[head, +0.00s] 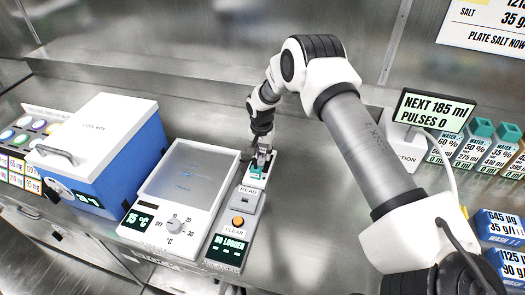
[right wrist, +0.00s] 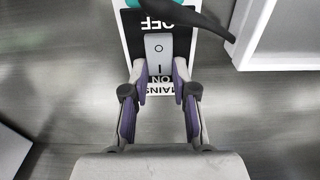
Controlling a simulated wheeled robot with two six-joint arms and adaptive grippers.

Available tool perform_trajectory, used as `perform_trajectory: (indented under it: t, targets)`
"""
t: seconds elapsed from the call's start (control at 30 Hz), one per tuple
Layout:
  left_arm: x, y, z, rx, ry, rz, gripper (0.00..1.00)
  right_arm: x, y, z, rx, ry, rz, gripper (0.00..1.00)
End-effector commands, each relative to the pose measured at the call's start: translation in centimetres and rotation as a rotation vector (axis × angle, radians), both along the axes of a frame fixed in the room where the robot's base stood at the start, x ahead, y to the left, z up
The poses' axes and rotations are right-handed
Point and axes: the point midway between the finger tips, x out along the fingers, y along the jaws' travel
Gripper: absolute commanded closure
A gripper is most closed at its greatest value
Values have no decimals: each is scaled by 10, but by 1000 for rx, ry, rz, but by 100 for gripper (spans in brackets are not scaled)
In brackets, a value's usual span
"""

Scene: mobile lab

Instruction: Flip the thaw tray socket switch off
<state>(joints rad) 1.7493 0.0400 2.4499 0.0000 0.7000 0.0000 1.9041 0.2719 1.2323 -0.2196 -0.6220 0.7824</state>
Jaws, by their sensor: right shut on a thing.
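The socket switch is a light grey rocker (right wrist: 158,50) marked O and I, on a black and white plate (right wrist: 131,30). The plate reads OFF at the O end and MAINS ON at the I end, upside down in the right wrist view. I cannot tell which end is pressed in. My right gripper (right wrist: 159,72) is shut on the rocker, its fingertips on both sides near the I end. In the head view my right gripper (head: 263,158) points down at the plate behind the thaw tray's right side. The thaw tray (head: 187,178) has a dial and a display. My left gripper is out of view.
A data logger (head: 227,248) with READ and CLEAR buttons stands right of the tray. A blue and white cool box (head: 100,150) stands to the left. A teal piece (right wrist: 170,3) and dark cable (right wrist: 217,25) lie close to the plate. A sign (head: 433,110) stands at right.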

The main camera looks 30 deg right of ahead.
Motion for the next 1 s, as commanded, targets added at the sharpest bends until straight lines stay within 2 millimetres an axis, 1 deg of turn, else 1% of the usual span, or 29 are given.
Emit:
perform_trajectory:
  t: [0.03,0.1,0.2,0.57,0.6,0.63,0.67,0.9,1.0]
  targets:
    - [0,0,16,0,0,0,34,-3,2,8,-27,-18,5,100]
    - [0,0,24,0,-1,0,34,-3,2,8,-64,-48,4,100]
    - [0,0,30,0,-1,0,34,-3,3,6,-98,-81,3,100]
    - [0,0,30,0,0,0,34,-3,4,2,-111,-102,2,100]
    - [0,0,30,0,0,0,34,-3,4,3,-111,-102,2,62]
    - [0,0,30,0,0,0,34,-3,4,3,-111,-102,2,52]
    - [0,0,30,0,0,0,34,-3,4,3,-111,-101,2,48]
    - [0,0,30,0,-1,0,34,-3,4,3,-111,-101,2,48]
    - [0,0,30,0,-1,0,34,-3,4,7,-110,-102,2,48]
